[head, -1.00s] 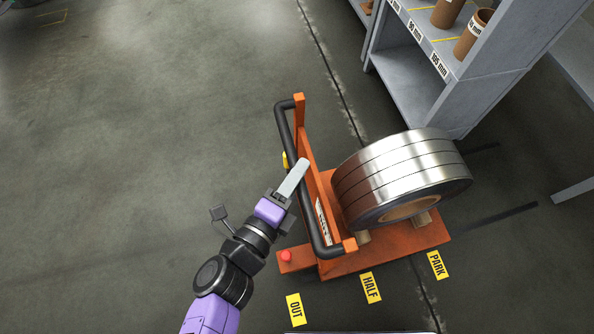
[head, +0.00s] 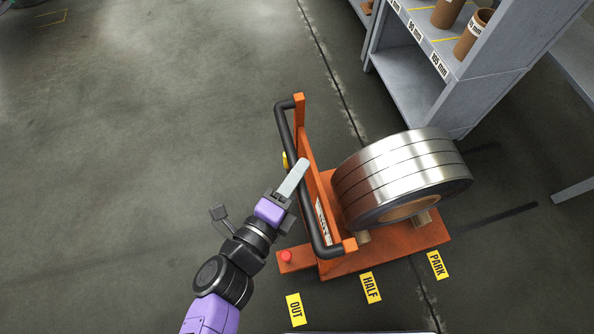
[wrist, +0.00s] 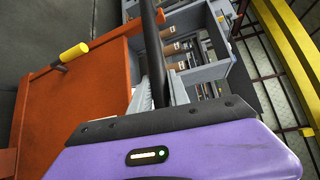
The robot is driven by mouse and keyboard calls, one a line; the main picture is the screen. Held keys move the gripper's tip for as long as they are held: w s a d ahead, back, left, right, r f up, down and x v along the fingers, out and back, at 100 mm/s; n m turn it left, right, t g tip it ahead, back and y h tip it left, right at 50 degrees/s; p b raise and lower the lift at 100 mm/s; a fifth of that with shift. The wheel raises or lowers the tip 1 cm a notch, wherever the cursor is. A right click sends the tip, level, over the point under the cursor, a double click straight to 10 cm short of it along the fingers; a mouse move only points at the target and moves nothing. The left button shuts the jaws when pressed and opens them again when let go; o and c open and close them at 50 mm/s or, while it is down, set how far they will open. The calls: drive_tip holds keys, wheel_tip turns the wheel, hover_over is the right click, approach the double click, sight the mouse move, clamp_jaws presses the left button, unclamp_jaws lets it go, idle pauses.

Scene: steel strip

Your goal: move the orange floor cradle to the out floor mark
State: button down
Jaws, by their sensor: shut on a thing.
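The orange floor cradle (head: 385,255) stands on the floor and bears a coil of shiny steel strip (head: 400,170) lying on its side. A black handle bar (head: 285,135) runs along the cradle's left side. My gripper (head: 294,176) is shut on this bar; in the wrist view the bar (wrist: 152,45) passes between the fingers. The yellow out floor mark (head: 294,309) lies on the floor in front of the cradle's left end, apart from it. The half mark (head: 370,288) and park mark (head: 437,265) lie along its front edge.
A red knob (head: 286,256) sits on the cradle's front left corner. A yellow-ended lever (wrist: 72,53) sticks out beside the orange panel. A grey shelf rack (head: 480,75) with brown cores stands behind right. The floor to the left is clear.

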drive_tip(key=shift+s+a+f, duration=0.1)
drive_tip(key=shift+s+a, duration=0.05)
drive_tip(key=shift+a, duration=0.4)
drive_tip(key=shift+s+a, duration=0.15)
drive_tip(key=shift+a, duration=0.35)
drive_tip(key=c, duration=1.3)
unclamp_jaws()
drive_tip(key=shift+o, duration=0.2)
drive_tip(key=shift+d, duration=0.1)
drive_tip(key=p+v, duration=0.1)
drive_tip(key=v, duration=0.6)
drive_tip(key=shift+s+a, duration=0.25)
drive_tip(key=shift+s, duration=0.1)
